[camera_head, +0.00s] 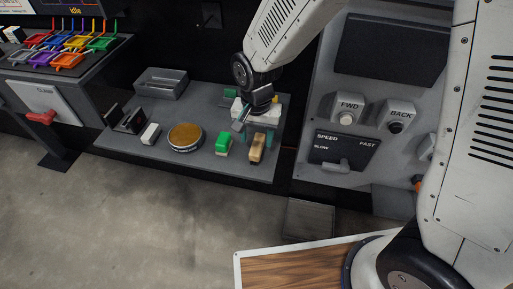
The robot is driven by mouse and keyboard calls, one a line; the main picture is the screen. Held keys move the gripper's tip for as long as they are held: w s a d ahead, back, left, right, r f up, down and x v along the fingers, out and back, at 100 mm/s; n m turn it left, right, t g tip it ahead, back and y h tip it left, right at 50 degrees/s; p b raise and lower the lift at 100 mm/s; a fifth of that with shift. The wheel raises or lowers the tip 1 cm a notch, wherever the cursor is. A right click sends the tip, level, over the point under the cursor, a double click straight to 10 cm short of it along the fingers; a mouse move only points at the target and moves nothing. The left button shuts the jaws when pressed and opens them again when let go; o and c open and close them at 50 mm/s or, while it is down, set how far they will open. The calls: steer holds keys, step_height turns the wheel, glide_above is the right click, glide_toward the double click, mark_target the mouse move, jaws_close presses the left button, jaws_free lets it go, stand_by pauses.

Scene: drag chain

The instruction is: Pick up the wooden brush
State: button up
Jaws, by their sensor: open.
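A wooden brush (257,149), tan with a darker side, lies near the front right of the grey shelf. My gripper (257,133) hangs from the white arm just above and behind the brush. It is open, with teal finger parts showing on either side, and nothing is seen between them. The arm's end hides part of the shelf behind the brush. I cannot tell whether the fingers touch the brush.
A green brush-like block (223,144) lies close left of the brush. A round tan-topped tin (185,137), a white block (150,134) and a grey bin (161,83) are further left. A control panel (343,157) stands at the right.

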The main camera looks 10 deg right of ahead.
mark_target(257, 143)
step_height(257, 143, down, 5)
steer(key=shift+d+r, duration=0.1)
steer(key=shift+r, duration=0.05)
steer(key=shift+w, duration=0.1)
steer(key=c, duration=1.1)
steer(key=shift+r, duration=0.2)
